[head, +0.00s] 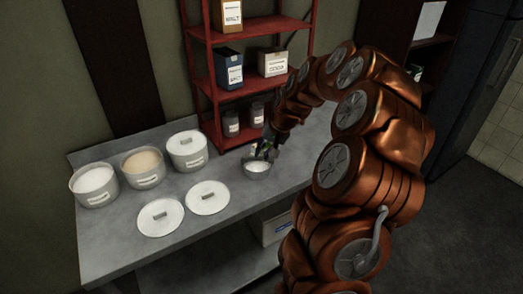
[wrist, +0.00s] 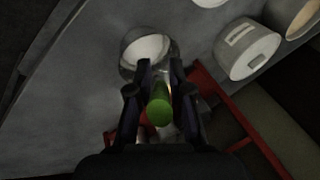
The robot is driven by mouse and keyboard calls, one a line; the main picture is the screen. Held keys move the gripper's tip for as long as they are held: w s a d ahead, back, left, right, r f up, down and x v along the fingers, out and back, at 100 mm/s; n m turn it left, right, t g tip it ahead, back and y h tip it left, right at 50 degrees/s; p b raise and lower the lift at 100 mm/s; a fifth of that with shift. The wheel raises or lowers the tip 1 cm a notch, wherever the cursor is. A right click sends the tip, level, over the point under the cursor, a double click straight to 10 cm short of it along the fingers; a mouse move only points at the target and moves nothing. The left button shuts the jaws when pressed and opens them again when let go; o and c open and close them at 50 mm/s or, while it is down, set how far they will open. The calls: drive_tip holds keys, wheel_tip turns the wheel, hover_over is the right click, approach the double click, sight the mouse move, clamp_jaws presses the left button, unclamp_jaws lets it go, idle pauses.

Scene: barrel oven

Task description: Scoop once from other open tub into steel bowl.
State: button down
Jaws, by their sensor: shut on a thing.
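My gripper (head: 265,148) is above the steel bowl (head: 257,174) and shut on a green-handled scoop. In the wrist view the scoop's green handle (wrist: 160,112) lies between my fingers (wrist: 160,95); the scoop's head is hidden. The bowl in the wrist view (wrist: 128,68) is just beyond the fingertips, with white stuff inside. An open tub (head: 96,196) with white contents stands at the left of the table. A second open tub (head: 145,179) with tan contents stands beside it; its edge shows in the wrist view (wrist: 292,30).
A lidded tub (head: 187,153) stands right of the open tubs. Two loose lids, one left (head: 160,217) and one right (head: 208,197), lie on the table (head: 110,255). A red shelf (head: 213,97) with boxes and jars stands behind the bowl.

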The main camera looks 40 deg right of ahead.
drive_tip(key=s+d+f+m+t+y+b, duration=0.2)
drive_tip(key=d+f+t+y+b, duration=0.2)
drive_tip(key=b, duration=1.3)
drive_tip(key=t+y, duration=0.3)
drive_tip(key=y, duration=0.3)
drive_tip(key=shift+d+f+y, duration=0.15)
drive_tip(key=shift+y, duration=0.15)
drive_tip(key=shift+s, duration=0.1)
idle(0.6)
